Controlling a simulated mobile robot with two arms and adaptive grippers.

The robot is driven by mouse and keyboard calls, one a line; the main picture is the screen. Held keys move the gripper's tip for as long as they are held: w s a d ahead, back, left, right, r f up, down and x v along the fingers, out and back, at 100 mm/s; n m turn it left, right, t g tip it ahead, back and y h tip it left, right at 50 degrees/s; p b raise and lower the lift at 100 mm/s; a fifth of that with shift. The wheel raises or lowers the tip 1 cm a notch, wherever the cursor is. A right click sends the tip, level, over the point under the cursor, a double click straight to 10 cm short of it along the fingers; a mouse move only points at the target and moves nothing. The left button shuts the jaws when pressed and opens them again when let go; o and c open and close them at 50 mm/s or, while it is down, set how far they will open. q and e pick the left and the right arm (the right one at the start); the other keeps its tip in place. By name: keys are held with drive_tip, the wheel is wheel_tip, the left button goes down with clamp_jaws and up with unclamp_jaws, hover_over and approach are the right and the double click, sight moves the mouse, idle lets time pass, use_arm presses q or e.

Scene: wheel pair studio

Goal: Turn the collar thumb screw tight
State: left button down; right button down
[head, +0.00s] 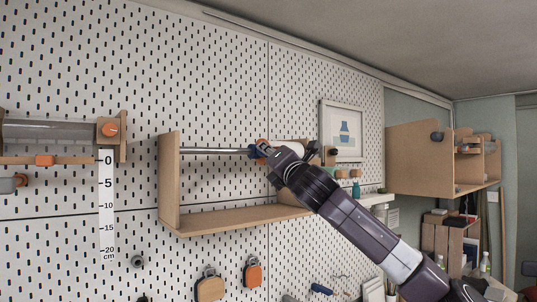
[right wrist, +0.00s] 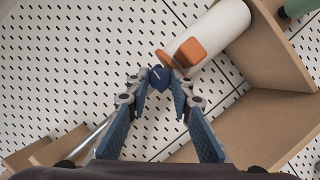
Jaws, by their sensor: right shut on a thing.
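In the head view my right gripper (head: 266,156) is at the metal rod (head: 212,151) of the wooden shelf frame (head: 169,180). In the right wrist view its blue-padded fingers (right wrist: 159,82) are closed around a small dark blue knob (right wrist: 158,76) with a pale line on it. This knob looks like the collar thumb screw. The fingers hide its sides, and the collar behind it is hard to make out. An orange part (right wrist: 191,52) sits just beside the knob, at the end of a white roll (right wrist: 222,30). My left gripper is not in view.
A pegboard (head: 225,80) stands behind the shelf frame. To the left is a roller with an orange knob (head: 109,129) above a centimetre scale (head: 106,205). Orange (head: 253,272) and tan (head: 210,288) padlock-shaped pieces hang below. A framed picture (head: 342,131) hangs to the right.

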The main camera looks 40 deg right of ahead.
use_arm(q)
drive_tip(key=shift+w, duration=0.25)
use_arm(e)
drive_tip(key=shift+r+m+g+y, duration=0.35)
drive_tip(key=shift+m+g, duration=0.6)
drive_tip(key=shift+m, duration=2)
drive_tip(key=shift+r+m+g+y, duration=0.15)
drive_tip(key=shift+m+g+y, duration=0.6)
drive_tip(key=shift+m, duration=2.25)
drive_tip(key=shift+r+m+g+y, duration=0.1)
drive_tip(key=shift+r+m+g, duration=0.15)
drive_tip(key=shift+m+g, duration=1.85)
drive_tip(key=shift+m+t, duration=0.9)
drive_tip(key=shift+m, duration=0.15)
drive_tip(key=c, duration=2)
unclamp_jaws()
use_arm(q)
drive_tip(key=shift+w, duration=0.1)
use_arm(e)
drive_tip(key=shift+w+f, duration=0.1)
drive_tip(key=shift+w, duration=0.1)
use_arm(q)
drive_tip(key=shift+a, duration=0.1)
use_arm(e)
drive_tip(key=v, duration=1.2)
